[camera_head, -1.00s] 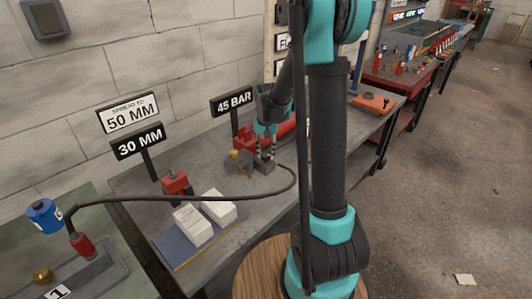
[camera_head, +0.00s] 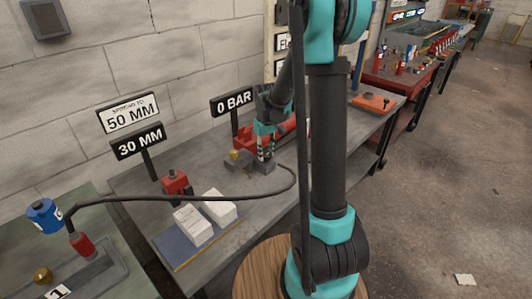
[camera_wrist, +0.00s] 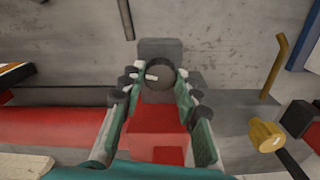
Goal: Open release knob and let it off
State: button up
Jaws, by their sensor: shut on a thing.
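The release knob (camera_wrist: 158,76) is a round dark grey knob with a white mark, in the wrist view's upper middle. My gripper (camera_wrist: 160,82) is shut on it, one finger on each side. In the head view my gripper (camera_head: 265,156) points down at the pump on the bench, and the knob is hidden there. The red pump (camera_wrist: 155,125) shows between and below the fingers in the wrist view. A black sign (camera_head: 233,102) behind the pump reads 0 BAR.
A black hose (camera_head: 140,198) runs from the pump across the bench (camera_head: 205,255) to the left table. A brass-coloured knob (camera_wrist: 266,136) stands right of my fingers. A red tool (camera_head: 175,183) and white blocks (camera_head: 192,225) are further left. A sign (camera_head: 138,141) reads 30 MM.

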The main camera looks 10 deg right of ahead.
aim_at(266, 155)
dwell(0.3)
jog(key=o, duration=1.2)
jog(key=shift+c, duration=0.2)
jog(key=shift+r, duration=0.1)
notch_tip(266, 155, up, 12)
jog(key=shift+s, duration=0.15)
jog(key=s+d+f+m+t, duration=0.2)
jog(key=s+f, duration=0.3)
jog(key=s, duration=0.6)
jog(key=s+d+f+m+t, duration=0.2)
jog(key=s+f, duration=0.3)
jog(key=s, duration=0.6)
jog(key=shift+f+m, duration=0.35)
jog(key=shift+m, duration=0.05)
